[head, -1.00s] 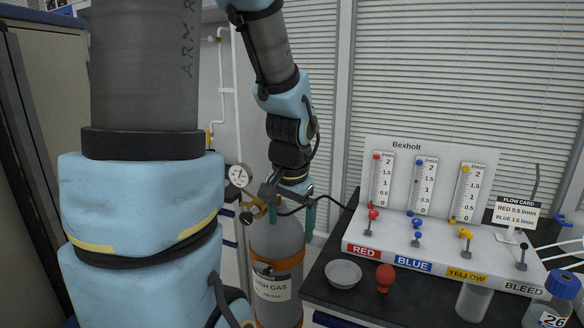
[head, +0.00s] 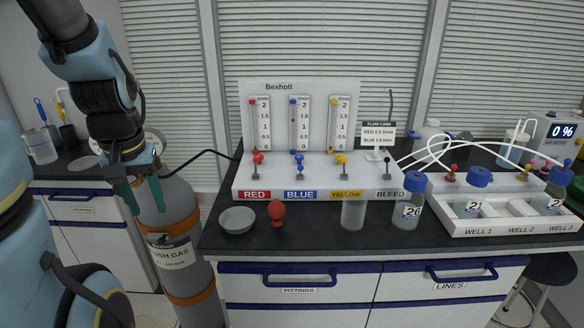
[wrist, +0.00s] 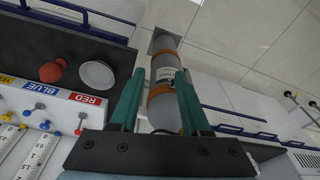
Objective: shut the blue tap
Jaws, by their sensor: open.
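The blue tap (head: 299,163) stands on the white flow panel between the red tap (head: 258,159) and the yellow tap (head: 341,160), behind the BLUE label (head: 300,194). Its exact handle angle is too small to tell. In the wrist view the blue tap (wrist: 44,124) is at the far left, outside the fingers. My gripper (head: 143,200) is open and empty, its green fingers pointing down in front of the gas cylinder (head: 172,220), left of the panel and apart from the taps. The fingers also show in the wrist view (wrist: 160,75).
A grey dish (head: 237,220) and a red bulb (head: 277,212) lie on the dark bench before the panel. A clear jar (head: 353,214) and bottle 26 (head: 407,211) stand to the right. A flow card (head: 378,131) stands behind. A black hose runs from cylinder to panel.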

